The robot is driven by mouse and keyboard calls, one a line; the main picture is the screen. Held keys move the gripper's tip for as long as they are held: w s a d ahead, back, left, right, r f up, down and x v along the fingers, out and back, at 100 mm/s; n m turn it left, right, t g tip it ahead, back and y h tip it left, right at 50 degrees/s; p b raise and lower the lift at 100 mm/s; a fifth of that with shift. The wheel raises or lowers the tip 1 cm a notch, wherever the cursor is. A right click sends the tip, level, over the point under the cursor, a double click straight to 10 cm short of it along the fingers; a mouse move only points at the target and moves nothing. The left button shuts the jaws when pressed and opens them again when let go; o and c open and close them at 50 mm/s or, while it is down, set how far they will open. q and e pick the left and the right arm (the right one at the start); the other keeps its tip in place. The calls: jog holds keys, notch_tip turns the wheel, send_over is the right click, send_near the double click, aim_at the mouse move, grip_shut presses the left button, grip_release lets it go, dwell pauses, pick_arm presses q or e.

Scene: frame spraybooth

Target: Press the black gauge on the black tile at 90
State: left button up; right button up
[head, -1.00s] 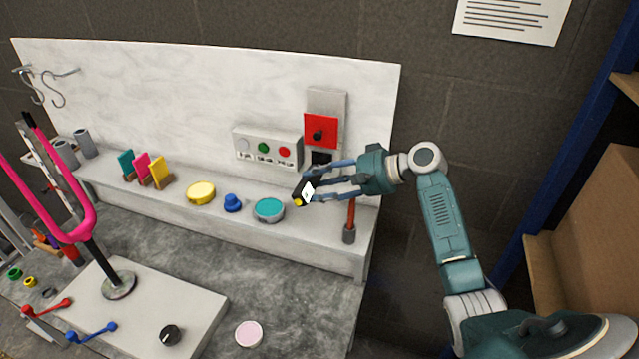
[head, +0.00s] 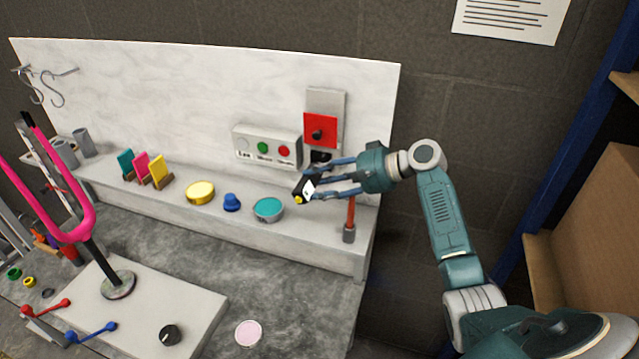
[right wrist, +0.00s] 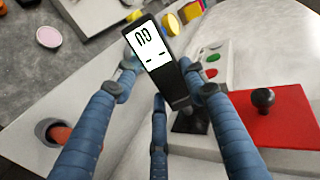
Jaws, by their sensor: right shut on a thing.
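My right gripper (head: 312,187) is shut on the black gauge (head: 299,192), a small block with a white face and a yellow tip. It holds the gauge in the air above the right part of the shelf. In the right wrist view the gauge (right wrist: 168,72) sits tilted between the fingers, its white display facing the camera; I cannot read the marks surely. A dark patch (head: 320,157) below the red plate is partly hidden by the fingers; I cannot tell whether it is the black tile. My left gripper is not in view.
The red plate with a black knob (head: 320,131) is on the back panel, beside a button box (head: 267,147). A teal-topped tin (head: 268,209), blue knob (head: 232,203) and yellow tin (head: 201,192) stand on the shelf. A red-handled tool (head: 350,218) stands below my fingers.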

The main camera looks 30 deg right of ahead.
aim_at(305, 201)
jog(key=shift+w+d, duration=0.35)
jog(key=shift+d, duration=0.1)
dwell(0.5)
dwell(0.7)
jog(key=shift+s+a+r+p, duration=0.2)
jog(key=shift+s+a+p, duration=0.6)
jog(key=shift+a+p, duration=0.15)
jog(key=s+a+p, duration=0.3)
jog(key=shift+a, duration=0.25)
jog(key=shift+s+a+f+p, duration=0.15)
jog(key=shift+s+a+p, duration=0.2)
jog(key=shift+s+p, duration=0.1)
jog(key=shift+w, duration=0.1)
